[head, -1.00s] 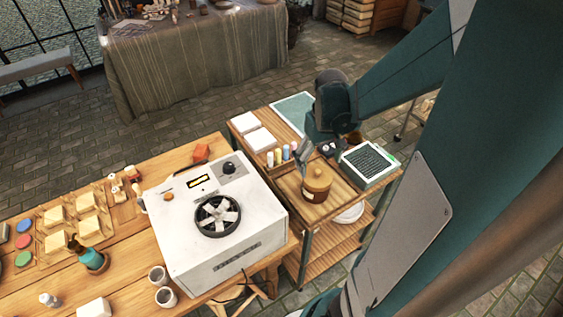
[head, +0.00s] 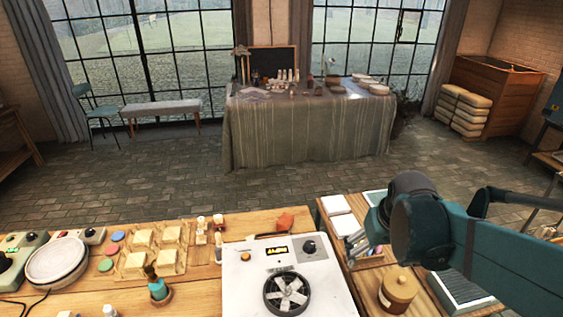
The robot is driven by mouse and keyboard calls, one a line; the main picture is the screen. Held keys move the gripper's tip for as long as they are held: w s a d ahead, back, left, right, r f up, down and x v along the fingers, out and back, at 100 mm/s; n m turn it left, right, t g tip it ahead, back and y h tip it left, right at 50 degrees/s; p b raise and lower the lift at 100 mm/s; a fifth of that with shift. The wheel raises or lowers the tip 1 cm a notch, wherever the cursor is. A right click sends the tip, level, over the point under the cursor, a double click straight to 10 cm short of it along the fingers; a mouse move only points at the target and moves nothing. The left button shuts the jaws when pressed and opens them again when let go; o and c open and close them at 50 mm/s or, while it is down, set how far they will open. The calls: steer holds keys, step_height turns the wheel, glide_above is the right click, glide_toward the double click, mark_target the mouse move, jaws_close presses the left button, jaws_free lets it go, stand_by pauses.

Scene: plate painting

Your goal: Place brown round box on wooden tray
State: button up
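The brown round box (head: 398,288), a squat canister with a lighter lid, stands upright on the wooden side surface right of the white machine. I cannot tell whether a separate tray lies under it. A wooden tray (head: 127,268) holding several pale blocks lies on the table at the left. My gripper (head: 354,242) is above the side surface, behind and left of the brown box and apart from it. Its fingers are small and partly hidden by my arm, so their opening is unclear.
White slabs (head: 342,226) and a grey-topped box (head: 460,292) flank the brown box. The cloth-covered table (head: 300,130) is farther back.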

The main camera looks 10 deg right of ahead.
steer(key=s+a+r+t, duration=0.2)
steer(key=a+r, duration=0.1)
steer(key=a, duration=0.3)
steer(key=s+a+r+n+t+y, duration=0.1)
steer(key=s+a+r+t, duration=0.1)
steer(key=a+r, duration=0.2)
steer(key=a, duration=0.2)
steer(key=shift+a, duration=0.35)
